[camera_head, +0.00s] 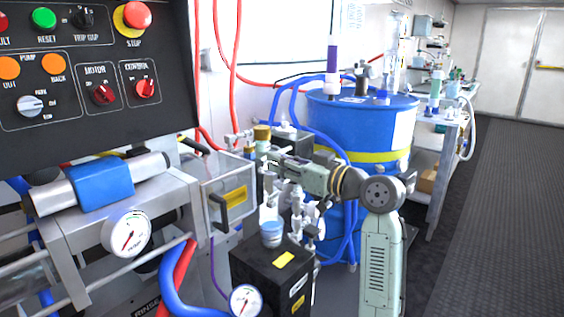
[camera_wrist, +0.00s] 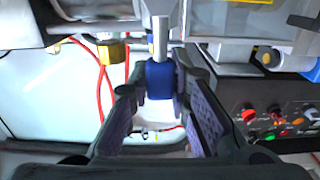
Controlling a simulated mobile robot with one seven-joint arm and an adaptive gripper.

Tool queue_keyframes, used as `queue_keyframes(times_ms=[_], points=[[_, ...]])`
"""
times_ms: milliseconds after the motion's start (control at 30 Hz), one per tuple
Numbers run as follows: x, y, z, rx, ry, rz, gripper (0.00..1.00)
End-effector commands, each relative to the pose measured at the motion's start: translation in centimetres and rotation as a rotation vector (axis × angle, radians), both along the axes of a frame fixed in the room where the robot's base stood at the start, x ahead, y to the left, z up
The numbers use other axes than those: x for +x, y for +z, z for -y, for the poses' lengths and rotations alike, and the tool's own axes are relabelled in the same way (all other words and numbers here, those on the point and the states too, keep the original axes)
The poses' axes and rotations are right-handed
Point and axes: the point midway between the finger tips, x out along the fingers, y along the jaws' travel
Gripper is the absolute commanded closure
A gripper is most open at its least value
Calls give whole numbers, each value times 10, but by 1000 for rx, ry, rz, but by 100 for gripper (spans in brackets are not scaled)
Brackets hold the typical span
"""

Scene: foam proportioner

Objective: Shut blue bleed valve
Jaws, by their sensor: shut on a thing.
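The blue bleed valve handle (camera_wrist: 161,82) shows in the middle of the wrist view, below a silver stem. My gripper (camera_wrist: 162,98) has one dark finger on each side of it and is shut on it. In the head view my gripper (camera_head: 268,158) reaches left to the fittings beside the clear box. There I cannot make out the blue handle among the fingers and fittings.
A brass fitting (camera_wrist: 113,52) sits left of the valve in the wrist view. A clear box (camera_head: 222,190) stands left of my gripper. A black unit (camera_head: 270,277) stands below, and a blue drum (camera_head: 375,125) with blue hoses stands behind. The floor (camera_head: 490,200) at right is clear.

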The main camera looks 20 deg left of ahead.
Motion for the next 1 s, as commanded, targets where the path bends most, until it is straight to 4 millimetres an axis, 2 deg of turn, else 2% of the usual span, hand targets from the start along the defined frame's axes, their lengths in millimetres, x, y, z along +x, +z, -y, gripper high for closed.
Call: queue_keyframes(times_ms=[567,767,1000], points=[[1,0,0,7,1,-22,100],[6,1,2,35,1,-103,100],[17,0,6,101,2,-286,100]])
